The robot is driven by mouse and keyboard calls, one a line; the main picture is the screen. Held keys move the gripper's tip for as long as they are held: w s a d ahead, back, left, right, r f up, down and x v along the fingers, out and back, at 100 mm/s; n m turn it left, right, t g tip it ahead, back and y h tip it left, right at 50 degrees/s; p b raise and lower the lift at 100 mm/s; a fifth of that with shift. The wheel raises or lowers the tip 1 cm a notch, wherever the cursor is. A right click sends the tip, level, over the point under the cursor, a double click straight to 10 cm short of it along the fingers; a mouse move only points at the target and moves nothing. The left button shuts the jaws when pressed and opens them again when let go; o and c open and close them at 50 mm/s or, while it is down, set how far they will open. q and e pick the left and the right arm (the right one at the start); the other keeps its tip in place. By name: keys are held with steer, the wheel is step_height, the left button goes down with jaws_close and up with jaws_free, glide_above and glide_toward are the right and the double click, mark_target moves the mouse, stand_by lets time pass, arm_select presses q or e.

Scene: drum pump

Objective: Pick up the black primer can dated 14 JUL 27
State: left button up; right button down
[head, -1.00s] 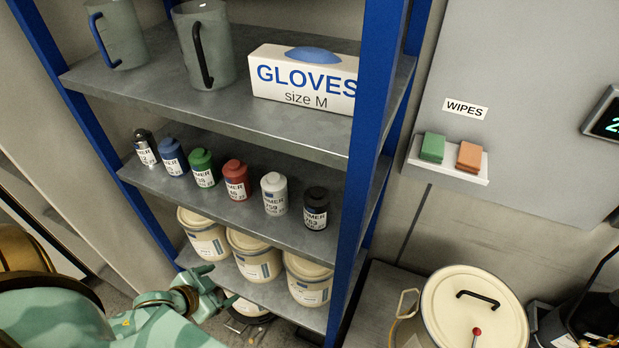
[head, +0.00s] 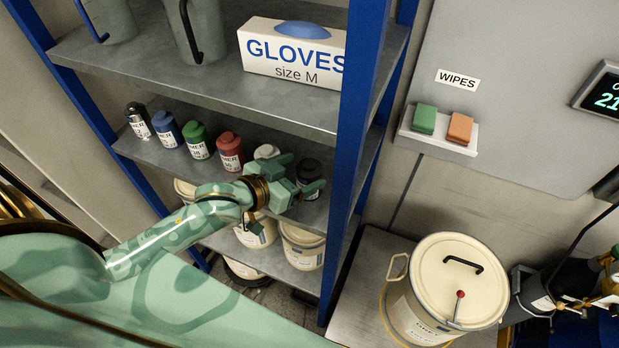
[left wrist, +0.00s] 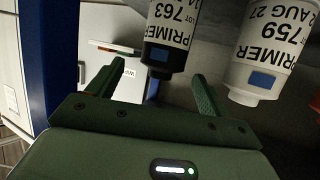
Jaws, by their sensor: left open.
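The black primer can (head: 308,167) stands at the right end of the middle shelf's row. In the left wrist view, where cans appear upside down, the black can (left wrist: 172,30) shows a white label reading PRIMER, LOT 763 and a partly cut-off date with 14. My left gripper (head: 301,178) is open and empty in front of it, partly hiding it. In the wrist view its fingertips (left wrist: 159,72) lie either side of the black cap; I cannot tell the remaining gap. The white can (left wrist: 265,45), marked 759 and AUG 27, is just beside. My right gripper is not in view.
Red (head: 230,152), green (head: 197,140), blue (head: 166,130) and dark silver-topped (head: 138,120) cans stand left along the shelf. A blue shelf post (head: 352,150) rises close to the right. The glove shelf (head: 200,90) lies above; cream tubs (head: 302,245) stand below.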

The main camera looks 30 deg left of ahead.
mark_target(315, 165)
arm_select(q)
steer(key=x, duration=0.5)
steer(key=shift+w+f, duration=0.15)
steer(key=shift+w, duration=0.2)
steer(key=shift+s, duration=0.1)
steer(key=c, duration=1.3)
